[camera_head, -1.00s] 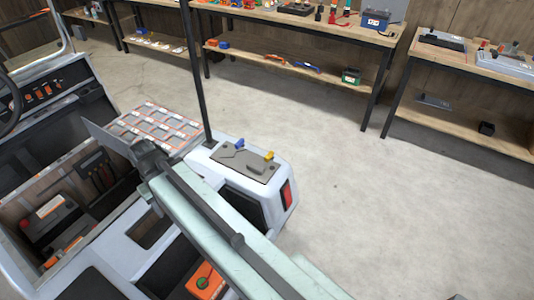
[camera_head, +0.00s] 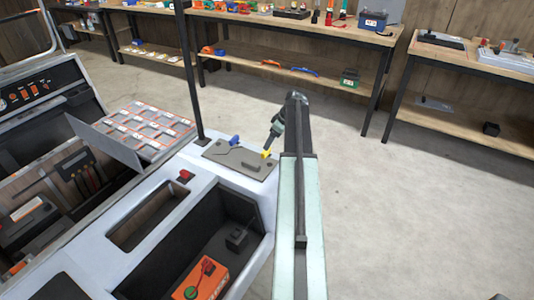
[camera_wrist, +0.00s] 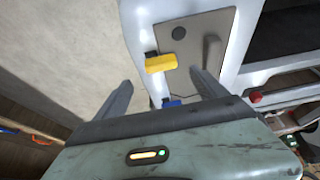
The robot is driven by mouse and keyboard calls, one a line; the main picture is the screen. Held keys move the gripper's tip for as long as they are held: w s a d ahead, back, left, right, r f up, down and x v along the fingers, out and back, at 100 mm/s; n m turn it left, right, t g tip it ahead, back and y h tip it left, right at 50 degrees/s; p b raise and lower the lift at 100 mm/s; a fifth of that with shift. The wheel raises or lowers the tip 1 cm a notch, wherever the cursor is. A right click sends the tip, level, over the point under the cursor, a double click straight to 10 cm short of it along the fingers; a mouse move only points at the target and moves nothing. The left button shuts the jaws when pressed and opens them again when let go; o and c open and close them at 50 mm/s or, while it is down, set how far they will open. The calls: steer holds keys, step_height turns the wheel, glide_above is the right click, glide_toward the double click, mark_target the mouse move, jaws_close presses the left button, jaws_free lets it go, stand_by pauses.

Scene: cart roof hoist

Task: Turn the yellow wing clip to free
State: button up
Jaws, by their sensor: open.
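The yellow wing clip (camera_wrist: 161,63) sits near the edge of a grey plate (camera_wrist: 222,22) on the white cart body. In the wrist view it lies ahead of my open gripper (camera_wrist: 160,88), in line with the gap between the two fingers and apart from both. In the head view the yellow clip (camera_head: 266,154) is at the plate's right end, close to my wrist. My fingers are hard to make out there. A blue clip (camera_head: 235,140) sits on the plate's far side; it also shows in the wrist view (camera_wrist: 172,101), partly hidden.
A dark post (camera_head: 190,70) rises just left of the plate. A raised grey block (camera_wrist: 211,52) stands on the plate beside the yellow clip. An open bin with an orange box (camera_head: 203,279) lies nearer. Open floor is to the right.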

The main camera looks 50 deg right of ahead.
mark_target(266, 153)
steer(key=b+x, duration=0.7)
steer(key=x, duration=0.1)
steer(key=shift+s, duration=0.1)
steer(key=shift+r, duration=0.1)
steer(key=c, duration=1.4)
